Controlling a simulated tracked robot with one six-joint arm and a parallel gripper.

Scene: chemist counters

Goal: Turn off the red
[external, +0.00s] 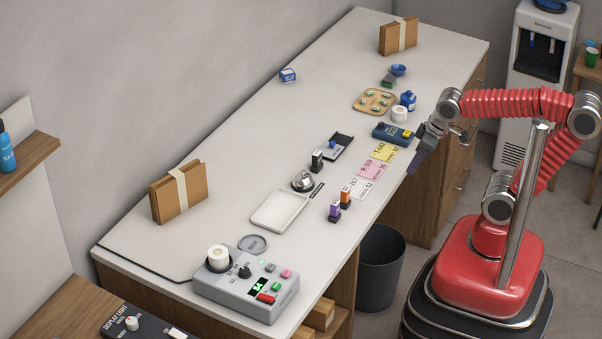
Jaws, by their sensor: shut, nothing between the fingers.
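A grey control box (247,288) sits at the near left end of the counter. A red switch (265,298) is on its front right, beside a small lit green display (258,287). Whether the switch is on or off is too small to tell. A green button (276,286), a pink button (286,273) and a black knob (244,271) are also on the box. A white roll-like thing (218,255) stands at its back left. My gripper (411,170) is shut and empty at the counter's right edge, far from the box.
A white tray (279,211), a bell (303,181), stamps (346,198) and coloured cards (372,171) lie between the gripper and the box. A blue device (392,134) is close to the gripper. A dark panel (145,326) with a knob is at the lower left. A bin (380,267) stands below the counter.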

